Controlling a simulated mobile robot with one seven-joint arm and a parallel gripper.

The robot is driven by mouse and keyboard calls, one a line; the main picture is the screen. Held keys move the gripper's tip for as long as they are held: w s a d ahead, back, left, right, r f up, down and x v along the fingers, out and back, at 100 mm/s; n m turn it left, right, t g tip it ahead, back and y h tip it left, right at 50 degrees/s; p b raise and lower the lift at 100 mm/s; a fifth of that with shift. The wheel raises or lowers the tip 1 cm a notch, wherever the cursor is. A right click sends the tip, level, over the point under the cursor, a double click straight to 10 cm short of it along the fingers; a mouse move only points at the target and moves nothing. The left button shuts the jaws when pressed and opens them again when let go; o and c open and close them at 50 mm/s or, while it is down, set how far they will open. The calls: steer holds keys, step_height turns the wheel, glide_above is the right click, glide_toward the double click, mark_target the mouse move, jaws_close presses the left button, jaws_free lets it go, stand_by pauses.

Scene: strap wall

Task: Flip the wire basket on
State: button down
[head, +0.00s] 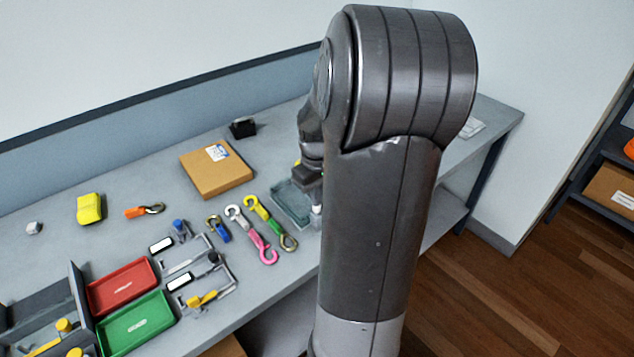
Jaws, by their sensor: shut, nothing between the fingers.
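I cannot make out a wire basket in the head view. My dark arm fills the middle of the picture and hides part of the table behind it. My gripper (316,209) shows only partly at the arm's left edge, pointing down beside a shallow greenish see-through tray (284,207). It is shut, with nothing seen in it. I cannot tell whether it touches the tray.
On the grey table lie a cardboard box (216,172), several coloured hooks and straps, a yellow block (90,208), a red tray (124,285) and a green tray (136,324). A dark shelf (596,187) stands at right beyond open wooden floor.

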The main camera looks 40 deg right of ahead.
steer(key=shift+s+f, duration=0.1)
steer(key=shift+f, duration=0.1)
step_height(320, 180, up, 14)
steer(key=shift+r, duration=0.2)
stand_by(0.6)
steer(key=s+a+t, duration=0.2)
steer(key=s+a, duration=0.3)
steer(key=a, duration=0.7)
steer(key=s+a+r+t, duration=0.1)
steer(key=s+a+t, duration=0.2)
steer(key=a, duration=0.9)
steer(key=s, duration=0.3)
steer(key=shift+s+r+t, duration=0.3)
stand_by(0.9)
